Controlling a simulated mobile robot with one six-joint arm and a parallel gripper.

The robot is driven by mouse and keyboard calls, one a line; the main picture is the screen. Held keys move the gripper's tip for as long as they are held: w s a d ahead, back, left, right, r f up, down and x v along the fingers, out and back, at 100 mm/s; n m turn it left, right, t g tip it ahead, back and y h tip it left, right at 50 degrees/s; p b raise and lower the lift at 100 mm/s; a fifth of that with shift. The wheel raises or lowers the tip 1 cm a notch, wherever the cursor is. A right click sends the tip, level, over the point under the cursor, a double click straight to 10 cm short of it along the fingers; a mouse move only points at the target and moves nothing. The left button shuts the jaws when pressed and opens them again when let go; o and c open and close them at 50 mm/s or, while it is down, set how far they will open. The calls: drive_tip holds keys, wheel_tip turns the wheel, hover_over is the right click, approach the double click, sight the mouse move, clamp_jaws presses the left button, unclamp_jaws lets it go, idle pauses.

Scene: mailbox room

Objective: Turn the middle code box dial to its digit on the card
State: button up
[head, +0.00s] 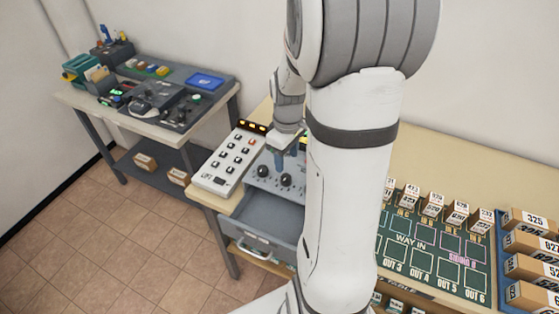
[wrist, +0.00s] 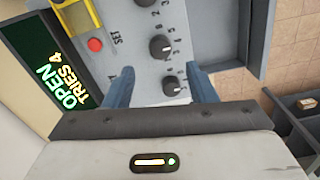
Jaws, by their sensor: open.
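The code box is a grey panel (wrist: 188,18) with a column of black dials in the wrist view. The middle dial (wrist: 160,47) lies just beyond my fingertips, and an end dial (wrist: 172,87) lies between my blue fingers. Another dial (wrist: 145,2) is cut off at the top edge. My gripper (wrist: 161,80) is open and empty, close to the panel. I cannot read which digit the middle dial points to. In the head view two dials (head: 286,180) show below my gripper (head: 290,160); my arm hides the rest. I cannot make out the card.
A red button (wrist: 95,45) marked SET sits beside the dials. A display (wrist: 65,75) reads OPEN, TRIES 4. An open grey drawer (head: 268,213) juts out below the dials. A white keypad panel (head: 230,160) stands to the left, and a sorting board (head: 430,245) to the right.

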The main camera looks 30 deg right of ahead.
sight(286, 177)
wheel_tip(286, 177, down, 7)
drive_tip(key=shift+f+p, duration=0.1)
drive_tip(key=shift+p, duration=0.35)
drive_tip(key=c, duration=1)
drive_tip(key=shift+o, duration=0.2)
